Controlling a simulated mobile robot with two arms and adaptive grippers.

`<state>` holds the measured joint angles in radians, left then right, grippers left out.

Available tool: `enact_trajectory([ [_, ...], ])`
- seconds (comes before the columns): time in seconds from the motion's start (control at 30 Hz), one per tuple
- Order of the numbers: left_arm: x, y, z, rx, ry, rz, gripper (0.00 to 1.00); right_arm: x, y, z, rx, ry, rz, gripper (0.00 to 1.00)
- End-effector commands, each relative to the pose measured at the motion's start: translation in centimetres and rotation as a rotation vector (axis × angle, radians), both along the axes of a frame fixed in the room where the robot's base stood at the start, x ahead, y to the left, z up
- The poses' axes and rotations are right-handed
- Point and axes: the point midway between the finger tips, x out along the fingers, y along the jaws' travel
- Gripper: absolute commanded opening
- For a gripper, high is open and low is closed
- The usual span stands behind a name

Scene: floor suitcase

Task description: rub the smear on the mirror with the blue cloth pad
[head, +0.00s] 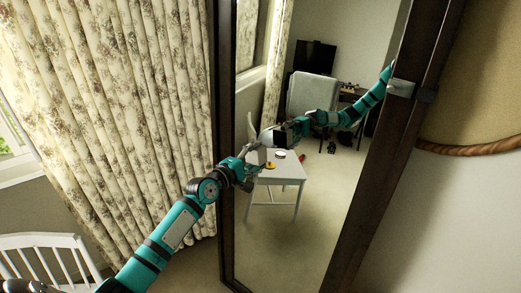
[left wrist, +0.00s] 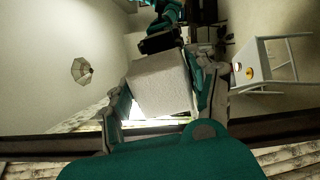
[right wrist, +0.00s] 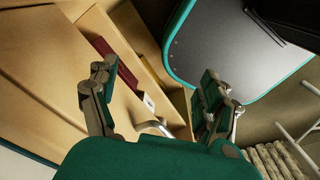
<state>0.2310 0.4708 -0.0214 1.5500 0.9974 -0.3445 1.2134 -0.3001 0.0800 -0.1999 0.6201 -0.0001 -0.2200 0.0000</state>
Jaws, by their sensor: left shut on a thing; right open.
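The tall dark-framed mirror (head: 330,225) stands upright in the middle of the head view. My left gripper (head: 256,160) is at its left part, close to the glass; whether it touches is not clear. In the left wrist view my left gripper (left wrist: 166,98) is shut on a pale, textured cloth pad (left wrist: 163,85), which looks greyish white, not blue. The pad faces the mirror, which also fills the upper left wrist view (left wrist: 50,105). I cannot make out the smear. My right gripper (right wrist: 157,98) is open and empty, out of the head view.
A floral curtain (head: 110,90) hangs left of the mirror, with a white slatted chair (head: 50,255) below. A metal latch (head: 402,88) sits on the right frame. The white table (head: 280,172) and armchair are reflections. Tan boards (right wrist: 50,60) and a dark red object (right wrist: 115,62) lie beyond my right gripper.

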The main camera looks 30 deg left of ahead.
Motion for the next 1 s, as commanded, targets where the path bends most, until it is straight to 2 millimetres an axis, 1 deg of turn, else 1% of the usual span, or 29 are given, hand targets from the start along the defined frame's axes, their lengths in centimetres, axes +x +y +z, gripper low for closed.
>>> enact_trajectory([
  [0.1, -0.5, 0.1, 0.2, 0.001, -0.001, 0.000, 0.27, 0.0, 0.0, 0.3, 0.000, 0.000, 0.000, 0.81],
  [0.43, -0.7, 0.1, 0.2, 0.001, -0.001, 0.000, 0.27, 0.0, 0.0, 0.4, 0.000, 0.000, 0.000, 0.81],
  [0.73, -3.1, 0.6, 0.4, 0.000, 0.000, 0.000, 0.27, 0.0, 0.0, 1.4, 0.000, 0.000, 0.000, 0.81],
  [1.0, -3.5, 0.7, 0.4, 0.001, -0.001, 0.000, 0.27, 0.0, 0.0, 1.4, 0.000, 0.000, 0.000, 0.81],
])
